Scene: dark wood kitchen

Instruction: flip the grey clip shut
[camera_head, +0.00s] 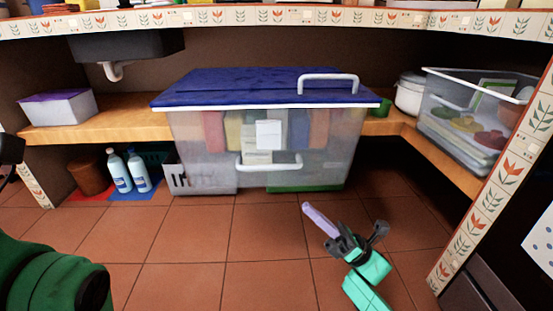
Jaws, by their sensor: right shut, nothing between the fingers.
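The large clear storage box (205,170) with a blue lid (235,85) stands at the centre, in front of the wooden shelf. A pale grey clip (269,134) is on its front wall, below the lid's rim; I cannot tell from here how it sits against the lid. My right gripper (318,217) is low in front of the box, right of centre, pointing up and left. Its fingers are shut and empty, and it is apart from the clip. My left arm shows at the lower left; its gripper is not clearly visible.
A white handle (328,77) stands on the lid, and another (268,167) is on the box front. Two bottles (120,172) and a white basket (190,182) are at the left. A clear bin (455,138) is at the right. The tiled floor (200,245) in front is clear.

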